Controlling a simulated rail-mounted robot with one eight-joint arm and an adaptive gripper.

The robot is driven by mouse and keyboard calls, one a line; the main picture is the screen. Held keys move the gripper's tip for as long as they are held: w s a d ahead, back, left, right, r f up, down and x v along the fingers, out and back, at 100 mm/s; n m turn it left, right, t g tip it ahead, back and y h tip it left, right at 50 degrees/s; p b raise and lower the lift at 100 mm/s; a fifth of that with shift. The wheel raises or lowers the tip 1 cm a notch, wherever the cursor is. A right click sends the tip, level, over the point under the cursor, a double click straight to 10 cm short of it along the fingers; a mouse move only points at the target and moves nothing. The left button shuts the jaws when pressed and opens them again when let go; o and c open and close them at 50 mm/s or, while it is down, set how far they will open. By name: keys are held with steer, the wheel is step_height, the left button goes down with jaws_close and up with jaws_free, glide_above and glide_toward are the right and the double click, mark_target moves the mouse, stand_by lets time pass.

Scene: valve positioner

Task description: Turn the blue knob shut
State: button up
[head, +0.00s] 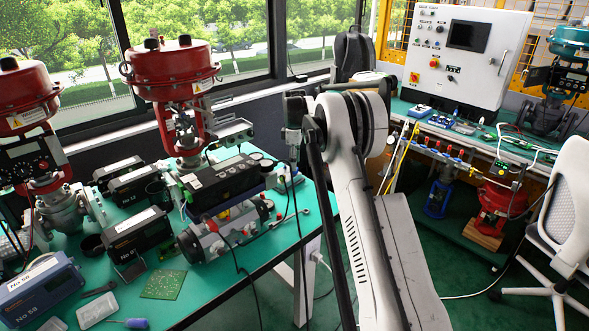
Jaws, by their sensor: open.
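A row of small valve fittings on a pipe (440,149) runs along the front of the far right bench. Small blue, yellow and red parts show on it, but they are too small for me to tell which one is the blue knob or how it is turned. My white arm rises through the middle of the picture and bends at a large round joint. My gripper's fingers cannot be made out, and no contact with the fittings shows.
A green bench (262,262) at left carries red valve actuators (172,62), black positioners (137,232) and a blue-grey box (40,287). A white control panel (468,55) stands on the far bench. A white chair (566,195) is at right. Cables hang over bench edges.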

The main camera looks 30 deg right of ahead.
steer(key=shift+f, duration=1.45)
jaws_close()
